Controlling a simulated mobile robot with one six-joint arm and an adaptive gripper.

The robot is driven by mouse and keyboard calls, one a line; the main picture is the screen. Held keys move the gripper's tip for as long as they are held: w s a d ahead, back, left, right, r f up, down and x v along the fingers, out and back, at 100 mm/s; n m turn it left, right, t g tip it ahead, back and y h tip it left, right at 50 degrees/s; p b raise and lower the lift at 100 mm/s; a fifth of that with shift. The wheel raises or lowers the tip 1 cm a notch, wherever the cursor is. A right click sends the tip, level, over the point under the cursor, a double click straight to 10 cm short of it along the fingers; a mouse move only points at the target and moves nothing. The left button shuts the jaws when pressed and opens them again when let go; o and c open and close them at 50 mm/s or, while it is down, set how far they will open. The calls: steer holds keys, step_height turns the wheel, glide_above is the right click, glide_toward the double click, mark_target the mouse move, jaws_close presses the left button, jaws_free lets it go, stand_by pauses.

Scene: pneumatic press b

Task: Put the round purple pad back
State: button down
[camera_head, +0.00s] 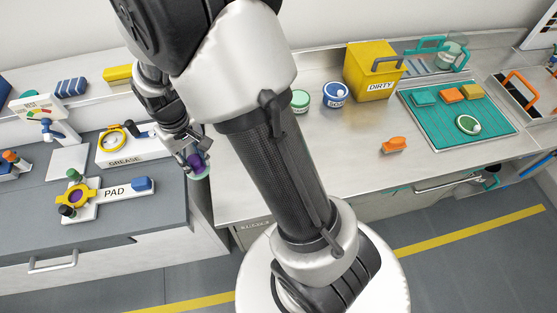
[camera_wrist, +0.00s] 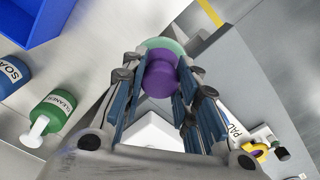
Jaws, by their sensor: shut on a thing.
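My gripper (camera_head: 188,152) is shut on the round purple pad (camera_head: 196,161), a purple knob with a pale green disc at its end. It is held in the air near the front right of the grey left counter. In the wrist view the purple pad (camera_wrist: 160,78) sits between the fingers, with the green disc (camera_wrist: 166,46) beyond it. The PAD station (camera_head: 115,193) is to the left of my gripper, with a yellow ring holder (camera_head: 62,195) showing purple in its middle. In the wrist view its yellow part (camera_wrist: 252,150) is at the lower right.
The GREASE station (camera_head: 125,160) with a yellow ring is behind the PAD station. A yellow DIRTY bin (camera_head: 372,75), a teal tray (camera_head: 455,128) with pads and an orange block (camera_head: 394,145) are on the right counter. My arm hides the middle.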

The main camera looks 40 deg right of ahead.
mark_target(193, 159)
step_height(193, 159, up, 12)
steer(key=p, duration=0.9)
steer(key=shift+p, duration=0.35)
step_height(193, 159, down, 9)
steer(key=b, duration=0.6)
steer(key=shift+r, duration=0.3)
